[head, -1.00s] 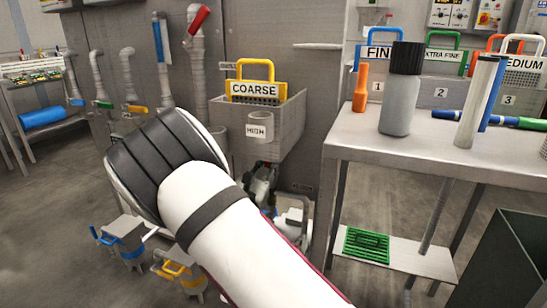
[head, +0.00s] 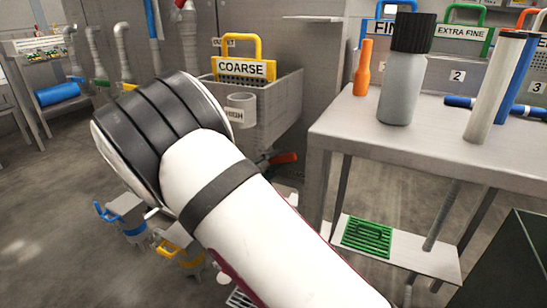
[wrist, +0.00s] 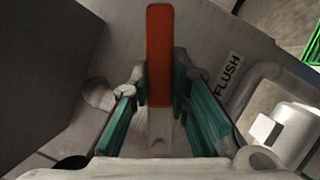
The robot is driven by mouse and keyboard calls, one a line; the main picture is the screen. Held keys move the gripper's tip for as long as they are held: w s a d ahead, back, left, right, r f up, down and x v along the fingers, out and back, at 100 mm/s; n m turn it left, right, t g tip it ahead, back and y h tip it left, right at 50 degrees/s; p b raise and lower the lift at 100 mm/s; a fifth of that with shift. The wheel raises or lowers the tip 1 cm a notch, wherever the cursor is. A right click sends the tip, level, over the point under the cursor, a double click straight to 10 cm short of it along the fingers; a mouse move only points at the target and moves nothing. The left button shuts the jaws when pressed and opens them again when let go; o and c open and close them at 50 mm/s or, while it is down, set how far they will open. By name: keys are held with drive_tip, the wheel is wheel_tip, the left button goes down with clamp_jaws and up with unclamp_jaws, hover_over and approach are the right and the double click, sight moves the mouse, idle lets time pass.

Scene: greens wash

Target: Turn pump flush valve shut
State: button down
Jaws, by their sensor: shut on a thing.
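The flush valve's red-orange handle (wrist: 159,55) stands between my gripper's fingers (wrist: 160,115) in the wrist view. The gripper is shut on it, with green pads on both sides. A FLUSH label (wrist: 228,76) sits on the grey surface to its right. In the head view a red lever end (head: 284,158) shows below the grey basin, just past my arm. My arm hides the gripper's fingers and most of the valve there. The valve body under the fingers is only partly seen.
The grey basin (head: 283,108) holds a yellow-handled COARSE sieve (head: 244,68). A metal table (head: 440,146) with a grey bottle (head: 403,85) and an orange tool (head: 363,68) stands at right. Blue-handled (head: 125,215) and yellow-handled (head: 178,248) units stand on the floor at lower left.

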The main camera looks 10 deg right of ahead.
drive_tip(key=shift+s+d+f+m+g+y+b, duration=0.15)
drive_tip(key=shift+f+m+g+y, duration=0.35)
drive_tip(key=shift+m, duration=0.75)
drive_tip(key=shift+s+d+f+m+g+y+b, duration=0.15)
drive_tip(key=shift+f+m+g, duration=0.15)
drive_tip(key=shift+f+m, duration=0.7)
drive_tip(key=shift+w+a+r+m, duration=0.1)
drive_tip(key=shift+r+m, duration=0.05)
drive_tip(key=shift+m, duration=0.1)
drive_tip(key=c, duration=1.5)
unclamp_jaws()
drive_tip(key=v, duration=1.2)
